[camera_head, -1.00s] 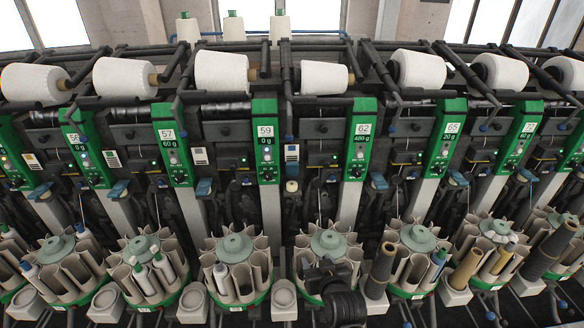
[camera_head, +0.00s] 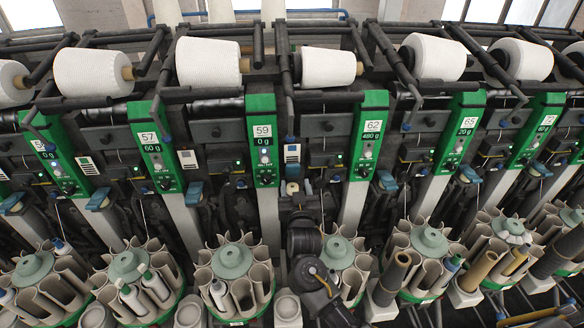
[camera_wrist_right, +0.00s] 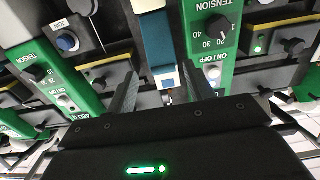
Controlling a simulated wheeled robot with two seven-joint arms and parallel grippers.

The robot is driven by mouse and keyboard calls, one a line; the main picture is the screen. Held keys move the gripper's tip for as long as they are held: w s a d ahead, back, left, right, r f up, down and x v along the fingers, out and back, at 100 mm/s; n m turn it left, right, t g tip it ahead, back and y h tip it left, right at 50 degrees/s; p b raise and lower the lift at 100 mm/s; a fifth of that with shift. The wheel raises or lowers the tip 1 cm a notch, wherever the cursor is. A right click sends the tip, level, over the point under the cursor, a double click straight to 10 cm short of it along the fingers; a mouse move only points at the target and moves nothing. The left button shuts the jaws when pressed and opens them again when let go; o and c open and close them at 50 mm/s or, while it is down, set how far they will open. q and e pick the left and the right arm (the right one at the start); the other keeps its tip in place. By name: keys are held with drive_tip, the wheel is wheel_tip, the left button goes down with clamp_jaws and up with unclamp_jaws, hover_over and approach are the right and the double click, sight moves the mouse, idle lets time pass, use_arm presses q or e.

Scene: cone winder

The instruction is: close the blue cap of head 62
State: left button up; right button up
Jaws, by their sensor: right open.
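Head 62 shows as a green panel (camera_head: 372,130) reading 480 g. In the right wrist view its panel (camera_wrist_right: 62,85) is upside down on the left. A blue piece with white parts, which looks like the blue cap (camera_wrist_right: 156,42), stands between that panel and the one on the right. My right gripper (camera_head: 296,190) is in front of the machine, to the left of panel 62. Its two fingers (camera_wrist_right: 161,92) are apart and empty, with the blue piece beyond the gap. The gripper and arm hide much of that spot in the head view, so the cap's exact angle cannot be told.
Panel 59 (camera_head: 264,140) stands left of the gripper. A blue lever (camera_head: 386,181) sits right of panel 62. A round bobbin magazine (camera_head: 340,252) is partly behind my right arm. White yarn cones (camera_head: 328,68) line the top.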

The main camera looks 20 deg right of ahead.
sight(293, 170)
drive_tip(key=p+x, duration=0.1)
drive_tip(key=x, duration=0.6)
drive_tip(key=shift+w+f+p, duration=0.1)
drive_tip(key=shift+w+p, duration=0.2)
drive_tip(key=shift+w, duration=0.35)
use_arm(q)
drive_tip(key=shift+w+d+r, duration=0.1)
drive_tip(key=shift+w+r, duration=0.7)
drive_tip(key=shift+r, duration=0.25)
use_arm(e)
drive_tip(key=shift+w+d, duration=0.1)
drive_tip(key=shift+w, duration=0.2)
drive_tip(key=shift+c, duration=0.3)
